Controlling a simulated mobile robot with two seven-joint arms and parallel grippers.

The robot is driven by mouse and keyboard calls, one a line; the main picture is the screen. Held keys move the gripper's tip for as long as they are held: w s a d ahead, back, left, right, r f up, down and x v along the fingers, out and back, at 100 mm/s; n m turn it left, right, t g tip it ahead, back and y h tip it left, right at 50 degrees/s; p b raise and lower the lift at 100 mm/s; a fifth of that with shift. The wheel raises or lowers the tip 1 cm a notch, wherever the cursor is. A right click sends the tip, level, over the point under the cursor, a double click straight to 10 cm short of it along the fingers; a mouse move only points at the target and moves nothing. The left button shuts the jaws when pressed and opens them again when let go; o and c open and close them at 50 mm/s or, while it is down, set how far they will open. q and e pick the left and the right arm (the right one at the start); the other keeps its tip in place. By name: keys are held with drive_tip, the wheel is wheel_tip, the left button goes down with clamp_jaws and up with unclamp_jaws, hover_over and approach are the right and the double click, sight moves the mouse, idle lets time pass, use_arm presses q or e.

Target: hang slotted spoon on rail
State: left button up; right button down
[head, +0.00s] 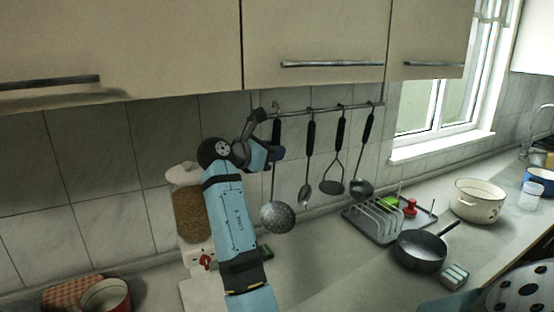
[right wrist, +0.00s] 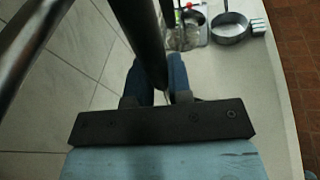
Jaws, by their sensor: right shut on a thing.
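The slotted spoon (head: 278,216) hangs upright below the left end of the rail (head: 325,109), its perforated bowl at the bottom. My right gripper (head: 273,153) is shut on its black handle, below the rail. In the right wrist view the dark handle (right wrist: 145,38) runs up from between the fingers of my right gripper (right wrist: 160,88), with the rail (right wrist: 28,38) at upper left. The handle's top is at rail height in the head view; I cannot tell whether its hook is over the rail. My left gripper is not in view.
A spoon (head: 306,194), a masher (head: 333,186) and a ladle (head: 362,188) hang farther right on the rail. Cabinets (head: 310,45) are close above. Below stand a dish rack (head: 374,222), a dark pan (head: 421,252) and a cream pot (head: 478,203). A grain-filled jar (head: 190,213) stands behind my right arm.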

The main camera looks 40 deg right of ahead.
drive_tip(key=shift+w+d+f+b, duration=0.2)
drive_tip(key=shift+w+f+b, duration=0.15)
drive_tip(key=shift+w+f, duration=0.2)
drive_tip(key=shift+w+d+f+b, duration=0.15)
drive_tip(key=shift+w+f+b, duration=0.2)
drive_tip(key=shift+w+f, duration=0.2)
drive_tip(key=c, duration=1)
unclamp_jaws()
drive_tip(key=a, duration=0.2)
drive_tip(key=a+r, duration=0.1)
drive_tip(key=a, duration=0.2)
drive_tip(key=a+b, duration=0.1)
drive_tip(key=a, duration=0.1)
drive_tip(key=shift+w+a+r, duration=0.15)
drive_tip(key=shift+w, duration=0.15)
